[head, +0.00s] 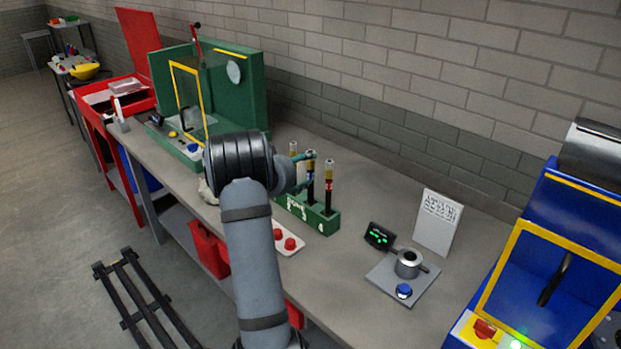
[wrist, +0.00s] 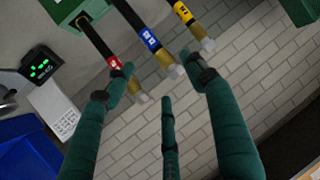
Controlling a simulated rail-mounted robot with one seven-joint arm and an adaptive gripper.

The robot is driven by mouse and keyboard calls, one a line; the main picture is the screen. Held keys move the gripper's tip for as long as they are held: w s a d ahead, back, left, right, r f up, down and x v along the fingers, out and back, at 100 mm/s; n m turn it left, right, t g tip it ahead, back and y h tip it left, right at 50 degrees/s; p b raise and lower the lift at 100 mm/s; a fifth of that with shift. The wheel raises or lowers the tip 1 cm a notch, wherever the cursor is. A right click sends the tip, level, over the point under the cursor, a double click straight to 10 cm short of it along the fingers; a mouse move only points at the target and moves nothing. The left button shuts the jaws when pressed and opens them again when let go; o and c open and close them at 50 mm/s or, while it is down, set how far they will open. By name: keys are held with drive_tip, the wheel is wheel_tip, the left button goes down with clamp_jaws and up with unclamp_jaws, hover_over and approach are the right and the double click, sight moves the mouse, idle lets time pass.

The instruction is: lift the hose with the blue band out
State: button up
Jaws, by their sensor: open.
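The hose with the blue band (head: 311,178) stands upright in the green holder (head: 322,221), between two others. In the wrist view the blue-banded hose (wrist: 149,38) points its brass end in between my spread fingers. My gripper (head: 306,169) is open at the hose's upper part; its teal fingers also show in the wrist view (wrist: 160,78). The red-banded hose (wrist: 115,62) is close beside the left finger, and I cannot tell whether they touch. The yellow-banded hose (wrist: 184,12) is beyond the right finger. My arm hides part of the holder in the head view.
A white tray with red knobs (head: 290,242) lies in front of the holder. To the right are a small display (head: 380,236), a grey plate with a metal cup (head: 408,263) and a white sign (head: 437,222). A green machine (head: 245,90) stands left. The bench behind the holder is clear.

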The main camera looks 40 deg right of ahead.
sight(311, 162)
drive_tip(key=x, duration=0.2)
drive_tip(key=shift+w+d+f, duration=0.15)
drive_tip(key=shift+d+f, duration=0.05)
drive_tip(key=shift+d, duration=0.05)
drive_tip(key=shift+w+d+p, duration=0.2)
drive_tip(key=shift+d+p, duration=0.35)
drive_tip(key=shift+p, duration=0.1)
drive_tip(key=p+x, duration=0.2)
drive_tip(key=x, duration=0.1)
drive_tip(key=shift+w+d, duration=0.25)
drive_tip(key=shift+d, duration=0.05)
drive_tip(key=shift+w+d+f, duration=0.2)
drive_tip(key=shift+d, duration=0.15)
drive_tip(key=shift+a, duration=0.1)
drive_tip(key=shift+c, duration=0.5)
clamp_jaws()
